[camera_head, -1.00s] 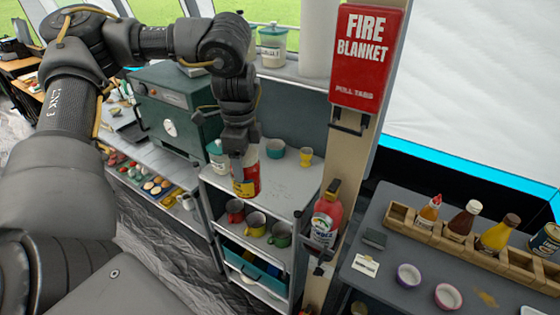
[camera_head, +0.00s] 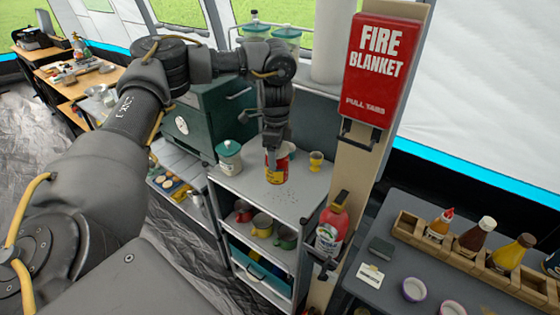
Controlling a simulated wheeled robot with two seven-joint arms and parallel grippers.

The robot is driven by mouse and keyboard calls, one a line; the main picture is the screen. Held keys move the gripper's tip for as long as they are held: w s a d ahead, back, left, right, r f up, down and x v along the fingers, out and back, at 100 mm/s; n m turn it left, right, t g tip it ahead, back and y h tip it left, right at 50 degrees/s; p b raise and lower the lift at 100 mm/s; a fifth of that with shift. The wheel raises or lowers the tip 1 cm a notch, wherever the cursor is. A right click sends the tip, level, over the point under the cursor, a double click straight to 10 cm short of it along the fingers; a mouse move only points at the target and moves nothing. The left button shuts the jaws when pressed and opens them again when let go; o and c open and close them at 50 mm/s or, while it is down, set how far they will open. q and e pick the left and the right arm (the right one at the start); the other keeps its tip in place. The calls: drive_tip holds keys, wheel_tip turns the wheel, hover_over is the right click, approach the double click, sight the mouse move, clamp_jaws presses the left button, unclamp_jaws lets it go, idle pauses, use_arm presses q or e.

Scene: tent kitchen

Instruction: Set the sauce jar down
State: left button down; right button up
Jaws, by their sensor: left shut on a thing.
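The sauce jar (camera_head: 277,168), red with a yellow label, is upright at the top of the grey shelf unit (camera_head: 250,190). My left gripper (camera_head: 276,148) comes down on it from above and is shut on it. The jar's base is at or very near the shelf top; I cannot tell whether it touches. The gripper hides the jar's upper part. My right gripper is not in view.
A teal-lidded jar (camera_head: 229,158) stands left of the sauce jar and a yellow cup (camera_head: 316,161) to its right. Several mugs sit on the shelf below. A post with a red fire blanket box (camera_head: 379,65) rises at the right.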

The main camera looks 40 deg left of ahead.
use_arm(q)
drive_tip(key=w+f, duration=0.3)
drive_tip(key=shift+a+f, duration=0.1)
drive_tip(key=shift+a, duration=0.25)
drive_tip(key=shift+w+a+f+p, duration=0.1)
drive_tip(key=shift+f+p, duration=0.4)
drive_tip(key=shift+f, duration=1.3)
drive_tip(key=shift+c, duration=1.2)
unclamp_jaws()
drive_tip(key=shift+f, duration=0.1)
drive_tip(key=shift+r+b, duration=0.3)
drive_tip(key=shift+r, duration=0.35)
wheel_tip(320, 180, up, 11)
drive_tip(key=shift+r, duration=0.1)
